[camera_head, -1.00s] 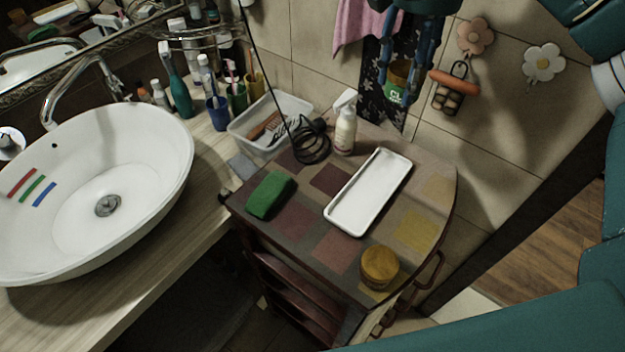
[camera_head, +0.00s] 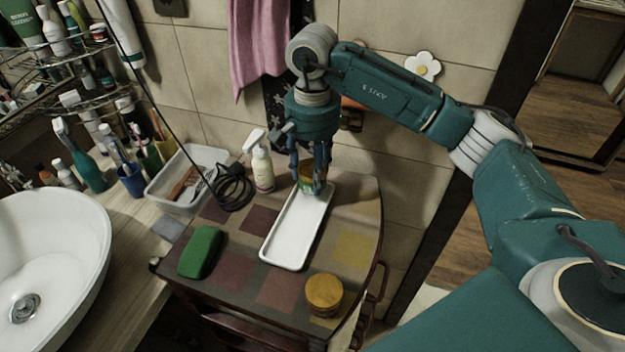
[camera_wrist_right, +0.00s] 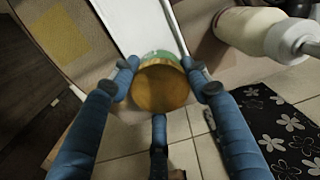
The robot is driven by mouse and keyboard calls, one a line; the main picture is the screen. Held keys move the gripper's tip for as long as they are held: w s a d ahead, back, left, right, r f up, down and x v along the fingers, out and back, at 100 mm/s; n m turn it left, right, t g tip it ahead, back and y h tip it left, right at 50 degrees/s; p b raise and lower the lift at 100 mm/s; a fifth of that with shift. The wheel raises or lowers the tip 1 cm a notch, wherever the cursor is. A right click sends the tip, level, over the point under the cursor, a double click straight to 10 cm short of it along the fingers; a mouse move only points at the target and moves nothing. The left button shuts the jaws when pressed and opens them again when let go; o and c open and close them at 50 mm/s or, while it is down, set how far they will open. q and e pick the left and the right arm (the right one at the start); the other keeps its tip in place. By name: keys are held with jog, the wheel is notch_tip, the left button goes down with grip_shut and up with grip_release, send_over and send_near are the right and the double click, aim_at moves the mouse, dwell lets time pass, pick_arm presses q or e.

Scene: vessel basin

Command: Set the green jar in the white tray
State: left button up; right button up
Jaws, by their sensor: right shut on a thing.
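The green jar (camera_head: 306,184) has a brown-yellow lid and a green label. My right gripper (camera_head: 310,188) is shut around it, fingers pointing down, at the far end of the white tray (camera_head: 292,238). In the right wrist view the jar's round lid (camera_wrist_right: 160,88) sits between the blue fingers, with the green body just past it and the tray (camera_wrist_right: 138,25) behind. The jar looks upright. I cannot tell whether its base touches the tray. The tray is a long, shallow rectangle, its visible floor empty. My left gripper is not in view.
A white spray bottle (camera_head: 262,165) and a coiled black cable (camera_head: 234,188) stand left of the tray. A green sponge (camera_head: 200,251) lies on the patchwork cabinet top, with a yellow-lidded jar (camera_head: 324,293) near the front. A plastic bin (camera_head: 158,190) and basin (camera_head: 75,235) are left.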

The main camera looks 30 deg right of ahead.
aim_at(312, 185)
notch_tip(312, 185, down, 2)
jog(key=shift+f+p, duration=0.2)
jog(key=shift+p, duration=0.1)
jog(key=shift+f, duration=0.4)
jog(key=shift+f+b, duration=0.35)
jog(key=o, duration=1.1)
jog(key=shift+s, duration=0.1)
jog(key=shift+c, duration=0.2)
jog(key=shift+o, duration=1.1)
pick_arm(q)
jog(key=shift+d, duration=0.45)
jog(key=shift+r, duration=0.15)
pick_arm(e)
jog(key=shift+r, duration=0.1)
